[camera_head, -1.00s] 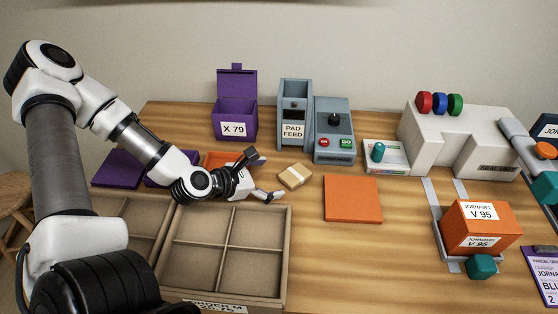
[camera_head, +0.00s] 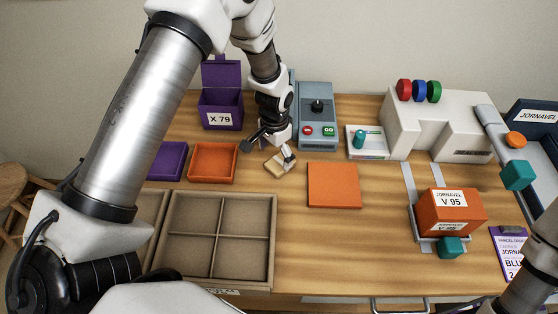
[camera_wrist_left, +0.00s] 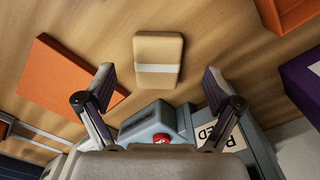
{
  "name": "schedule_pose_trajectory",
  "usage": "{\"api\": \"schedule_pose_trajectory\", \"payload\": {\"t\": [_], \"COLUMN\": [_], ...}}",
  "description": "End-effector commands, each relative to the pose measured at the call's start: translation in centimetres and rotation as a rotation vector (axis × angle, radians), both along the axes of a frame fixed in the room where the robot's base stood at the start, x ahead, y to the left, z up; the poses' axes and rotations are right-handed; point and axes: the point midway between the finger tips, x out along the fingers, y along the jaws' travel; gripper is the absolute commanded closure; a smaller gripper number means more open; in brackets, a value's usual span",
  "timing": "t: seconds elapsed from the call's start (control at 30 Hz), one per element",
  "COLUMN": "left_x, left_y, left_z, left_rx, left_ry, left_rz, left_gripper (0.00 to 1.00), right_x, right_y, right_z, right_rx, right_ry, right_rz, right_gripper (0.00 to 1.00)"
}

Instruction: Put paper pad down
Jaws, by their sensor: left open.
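The paper pad (camera_head: 276,168) is a small tan block with a white band, lying on the wooden table in front of the grey pad feed machine. It also shows in the left wrist view (camera_wrist_left: 158,50), beyond and between the fingertips. My left gripper (camera_head: 267,151) is open and empty, pointing down just over the pad. In the left wrist view its two fingers (camera_wrist_left: 159,78) are spread wide, with a gap to the pad on both sides. My left wrist hides most of the pad feed. My right gripper is out of view.
An orange flat square (camera_head: 334,185) lies right of the pad. An orange tray (camera_head: 213,178) and a purple tray (camera_head: 168,160) lie left. A divided box (camera_head: 273,240) stands in front. A grey button box (camera_head: 317,118) and a purple X 79 box (camera_head: 221,108) stand behind.

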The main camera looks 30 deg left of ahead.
Motion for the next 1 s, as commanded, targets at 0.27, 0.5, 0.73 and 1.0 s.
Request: {"api": "schedule_pose_trajectory", "payload": {"t": [0.27, 0.5, 0.73, 1.0], "left_x": [-0.2, -0.1, -0.2, -0.1], "left_y": [-0.1, -0.1, -0.1, -0.1], "left_z": [-4.1, -4.2, -4.2, -4.0], "left_rx": [0.0, 0.0, 0.0, 0.0], "left_ry": [0.0, -0.001, -0.001, -0.001], "left_rz": [0.002, 0.002, 0.002, 0.002], "left_gripper": [0.08, 0.26, 0.58, 0.62], "right_x": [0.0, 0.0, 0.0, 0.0], "right_y": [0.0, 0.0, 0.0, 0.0], "right_z": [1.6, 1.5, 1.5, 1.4], "right_rx": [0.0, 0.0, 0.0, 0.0], "right_ry": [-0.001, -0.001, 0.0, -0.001], "right_rz": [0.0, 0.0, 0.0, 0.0], "right_gripper": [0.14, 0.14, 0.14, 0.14]}}
